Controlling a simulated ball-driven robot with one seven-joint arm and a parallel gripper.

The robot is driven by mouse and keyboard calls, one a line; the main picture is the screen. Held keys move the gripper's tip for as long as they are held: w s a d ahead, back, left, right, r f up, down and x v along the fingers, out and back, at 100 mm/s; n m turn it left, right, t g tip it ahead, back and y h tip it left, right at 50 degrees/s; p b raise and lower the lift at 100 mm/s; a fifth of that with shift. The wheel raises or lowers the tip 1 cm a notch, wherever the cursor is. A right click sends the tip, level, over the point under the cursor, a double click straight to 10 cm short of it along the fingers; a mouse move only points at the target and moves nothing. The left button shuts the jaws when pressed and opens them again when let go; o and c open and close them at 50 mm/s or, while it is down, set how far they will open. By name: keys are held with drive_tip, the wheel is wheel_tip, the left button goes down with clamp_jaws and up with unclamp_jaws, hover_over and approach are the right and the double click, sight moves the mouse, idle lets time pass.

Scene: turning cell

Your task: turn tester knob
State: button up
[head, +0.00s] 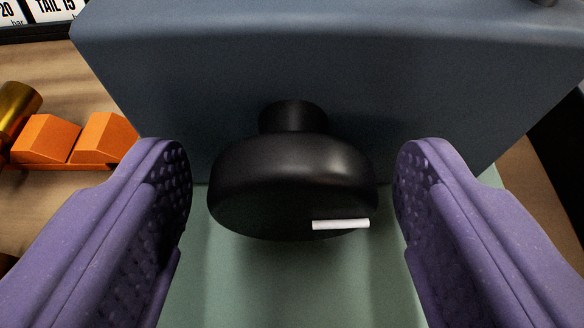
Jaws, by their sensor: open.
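The black round knob (292,182) sticks out on a short neck from the dark blue-grey tester box (330,60). A white pointer mark (341,224) on the knob's face lies right of its middle, near the lower rim. My gripper (292,190) is open, with one purple padded finger on each side of the knob. The gripper holds nothing. The far side of the knob is hidden.
A pale green surface (290,285) lies below the knob. At left, an orange block holder (75,140) and a brass cylinder (17,105) are on a wooden top (60,65). Labels reading "20 bar" and "TAIL 15" (56,8) show at upper left.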

drive_tip(key=shift+c, duration=0.2)
drive_tip(key=c, duration=1)
drive_tip(key=p, duration=0.3)
drive_tip(key=shift+r+m+y, duration=0.3)
drive_tip(key=shift+r+m, duration=0.1)
drive_tip(key=shift+d+p, duration=0.1)
drive_tip(key=shift+p, duration=0.9)
drive_tip(key=shift+f+m+y+p, duration=0.15)
drive_tip(key=shift+m+y+p, duration=0.35)
drive_tip(key=shift+p, duration=0.55)
drive_tip(key=shift+f+m, duration=0.2)
drive_tip(key=shift+m, duration=0.1)
